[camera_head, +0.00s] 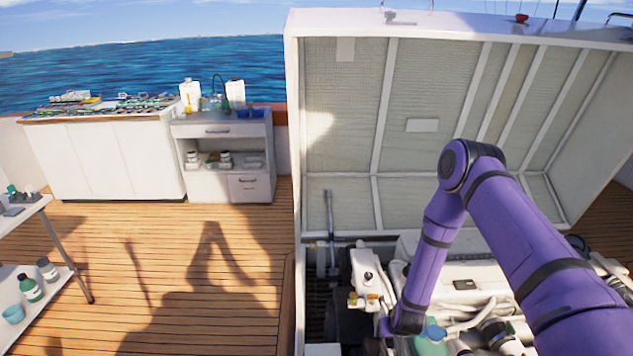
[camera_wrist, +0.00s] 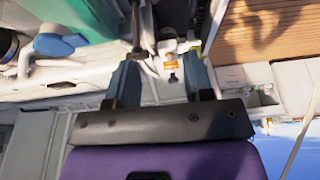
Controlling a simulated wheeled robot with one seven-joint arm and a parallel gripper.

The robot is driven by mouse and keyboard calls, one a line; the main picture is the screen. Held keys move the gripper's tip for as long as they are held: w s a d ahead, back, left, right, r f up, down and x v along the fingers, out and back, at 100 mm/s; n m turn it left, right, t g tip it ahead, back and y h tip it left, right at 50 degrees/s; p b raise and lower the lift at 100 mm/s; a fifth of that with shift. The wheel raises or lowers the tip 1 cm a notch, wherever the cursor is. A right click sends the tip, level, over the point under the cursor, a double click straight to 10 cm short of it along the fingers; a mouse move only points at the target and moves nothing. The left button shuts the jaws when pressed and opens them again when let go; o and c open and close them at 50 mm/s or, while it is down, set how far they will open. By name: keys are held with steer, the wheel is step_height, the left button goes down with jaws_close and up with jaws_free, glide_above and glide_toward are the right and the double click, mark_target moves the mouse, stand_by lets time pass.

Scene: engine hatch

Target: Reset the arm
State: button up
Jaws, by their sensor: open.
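My purple arm reaches down into the open engine hatch in the head view, and my gripper there is hidden low behind the arm and engine parts. In the wrist view my gripper (camera_wrist: 160,82) shows two dark fingers spread apart with a gap between them. Nothing is held between the fingers. A white fitting with an orange label (camera_wrist: 168,62) lies beyond the gap. In the head view a white housing with orange parts (camera_head: 366,275) stands left of the forearm. The raised hatch lid (camera_head: 423,125) stands open behind the arm.
Engine pipes and a teal-topped container (camera_head: 432,338) crowd around the arm's lower end. The hatch's left wall is close by. A white cabinet (camera_head: 222,155) and a long counter (camera_head: 105,155) stand at the back left. A shelf rack (camera_head: 45,290) is at far left. The wooden deck (camera_head: 190,270) between is clear.

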steer(key=w+d+r, duration=0.1)
steer(key=w+r, duration=0.2)
steer(key=r, duration=1.3)
steer(key=w+d+r, duration=0.1)
steer(key=w+r, duration=0.2)
steer(key=r, duration=1.4)
steer(key=w+v, duration=0.1)
steer(key=v, duration=1.1)
steer(key=s+d+r, duration=0.2)
steer(key=s+r, duration=1.1)
steer(key=r, duration=0.2)
steer(key=s+r, duration=0.3)
steer(key=s, duration=0.6)
steer(key=s+d+r, duration=0.1)
steer(key=s+r, duration=0.3)
steer(key=s, duration=0.5)
steer(key=shift+d+t, duration=0.3)
steer(key=shift+d, duration=0.05)
